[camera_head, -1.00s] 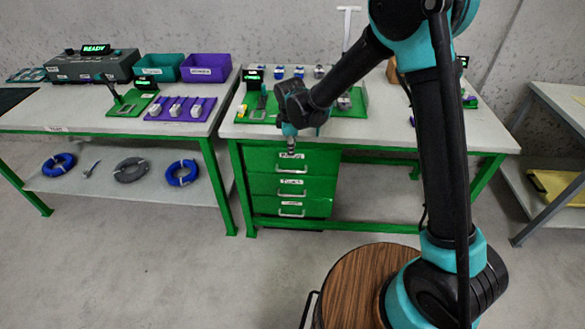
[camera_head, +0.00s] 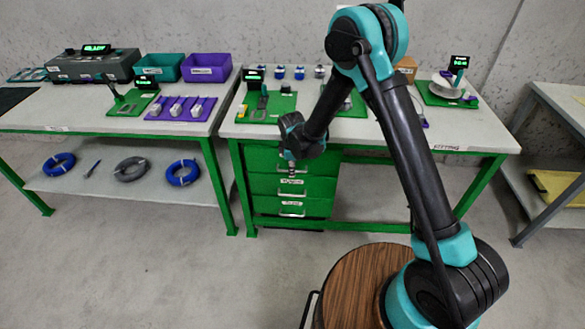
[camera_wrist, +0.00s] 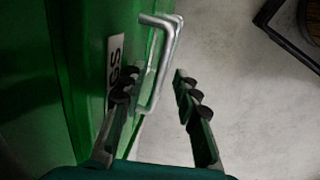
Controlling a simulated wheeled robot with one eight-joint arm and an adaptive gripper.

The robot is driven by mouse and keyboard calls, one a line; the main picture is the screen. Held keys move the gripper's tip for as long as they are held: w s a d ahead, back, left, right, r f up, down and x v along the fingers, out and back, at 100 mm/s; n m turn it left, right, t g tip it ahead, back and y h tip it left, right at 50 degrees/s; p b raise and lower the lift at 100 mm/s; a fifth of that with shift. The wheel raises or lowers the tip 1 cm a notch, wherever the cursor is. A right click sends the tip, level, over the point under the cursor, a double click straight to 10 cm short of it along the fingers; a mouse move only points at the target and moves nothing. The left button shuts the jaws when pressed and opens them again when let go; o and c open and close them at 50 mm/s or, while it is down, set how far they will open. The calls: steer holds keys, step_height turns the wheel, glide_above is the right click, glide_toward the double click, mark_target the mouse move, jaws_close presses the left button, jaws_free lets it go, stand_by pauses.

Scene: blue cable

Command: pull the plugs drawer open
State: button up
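The green drawer unit (camera_head: 265,185) stands under the right-hand green-framed table, its drawers looking shut. My gripper (camera_head: 292,172) is in front of its top drawer (camera_head: 262,159) and hides that drawer's label and handle in the head view. In the wrist view, a silver bar handle (camera_wrist: 160,62) sticks out from a green front beside a white label (camera_wrist: 115,55) ending in "GS". My gripper (camera_wrist: 158,95) is open there, with the handle's near end between the two fingers. I cannot tell whether either finger touches it.
The tabletop above holds green boards and a white spool (camera_head: 447,86). A left table (camera_head: 60,115) carries bins and a purple tray, with cable coils on its lower shelf. A round wooden top (camera_head: 365,280) is at the front. The floor before the drawers is clear.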

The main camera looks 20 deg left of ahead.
jaws_close()
stand_by(0.3)
steer(key=shift+s, duration=0.1)
